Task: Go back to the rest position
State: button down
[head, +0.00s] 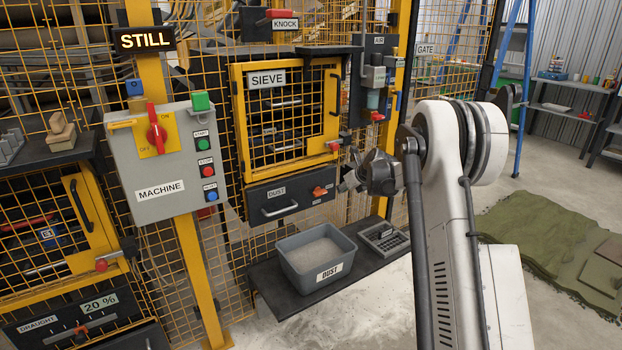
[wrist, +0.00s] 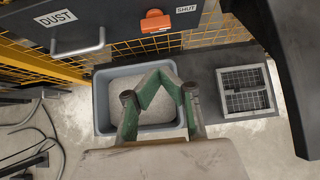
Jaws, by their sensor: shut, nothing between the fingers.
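My gripper (wrist: 158,80) shows in the wrist view with its green fingers closed together at the tips and nothing between them. It hangs over the grey dust bin (wrist: 103,110), which holds pale dust. In the head view my gripper (head: 350,182) is in front of the fence, to the right of the dust drawer (head: 262,205) and above the shelf. The fingertips are small and partly hard to make out in the head view.
A small grey tray with a grid (head: 385,239) sits right of the bin. The sieve door (head: 290,115) is closed behind yellow mesh. The machine box (head: 165,160) with its red switch is at left. A green mat (head: 550,240) lies on the floor at right.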

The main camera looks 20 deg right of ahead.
jog(key=s+a+r+n+g+p, duration=0.1)
jog(key=s+a+r+n, duration=0.7)
jog(key=s+r, duration=0.3)
jog(key=s+a+r+n+p, duration=0.1)
jog(key=s+a+r+n, duration=0.8)
jog(key=s, duration=0.3)
jog(key=s+a+f+n+h+p, duration=0.1)
jog(key=s+a+n, duration=0.2)
jog(key=s+n, duration=0.5)
jog(key=s+a+f+n+h+p, duration=0.1)
jog(key=s+a+n, duration=0.3)
jog(key=s, duration=1.9)
jog(key=shift+s+n+g, duration=0.3)
jog(key=shift+s+n, duration=0.1)
jog(key=shift+n, duration=1.7)
jog(key=shift+f, duration=0.1)
